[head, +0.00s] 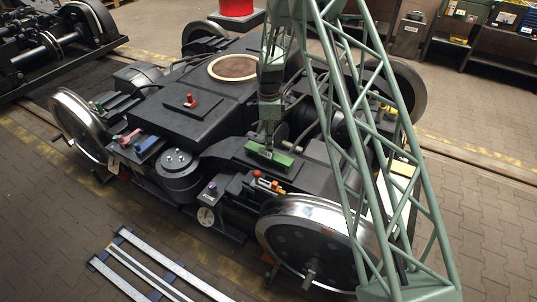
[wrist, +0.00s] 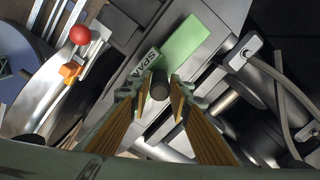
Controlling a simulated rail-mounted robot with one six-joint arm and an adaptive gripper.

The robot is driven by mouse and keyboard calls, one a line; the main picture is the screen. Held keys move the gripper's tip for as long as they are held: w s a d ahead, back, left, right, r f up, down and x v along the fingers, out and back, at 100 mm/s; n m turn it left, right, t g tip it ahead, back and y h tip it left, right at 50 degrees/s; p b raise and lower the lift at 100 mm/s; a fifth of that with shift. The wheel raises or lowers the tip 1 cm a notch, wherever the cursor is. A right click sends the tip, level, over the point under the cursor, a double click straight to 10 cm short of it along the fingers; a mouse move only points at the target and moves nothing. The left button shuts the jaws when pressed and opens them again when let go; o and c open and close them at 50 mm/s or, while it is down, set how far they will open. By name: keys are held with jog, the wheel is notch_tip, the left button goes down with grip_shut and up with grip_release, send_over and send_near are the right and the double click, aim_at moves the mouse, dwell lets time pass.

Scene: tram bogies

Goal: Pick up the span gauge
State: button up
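The span gauge is a green block (head: 268,154) with a white label, lying on the dark bogie frame behind the front wheel. In the wrist view, the green block (wrist: 192,40) carries a label reading "SPAN" and a dark round knob (wrist: 159,84). My gripper (head: 268,128) points down directly above the gauge. In the wrist view, my gripper's fingertips (wrist: 160,88) stand on either side of the knob, with narrow gaps showing. Contact at the hidden lower part of the knob cannot be told.
A red ball-topped piece (head: 257,173) and an orange piece (head: 278,187) sit beside the gauge near the shiny wheel (head: 312,240). A red knobbed piece (head: 190,101) stands on the frame's dark cover. Metal rails (head: 150,265) lie on the floor at front left.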

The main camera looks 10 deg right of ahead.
grip_shut()
jog(key=shift+r, duration=0.15)
jog(key=shift+r+p, duration=1)
jog(key=shift+r, duration=3.9)
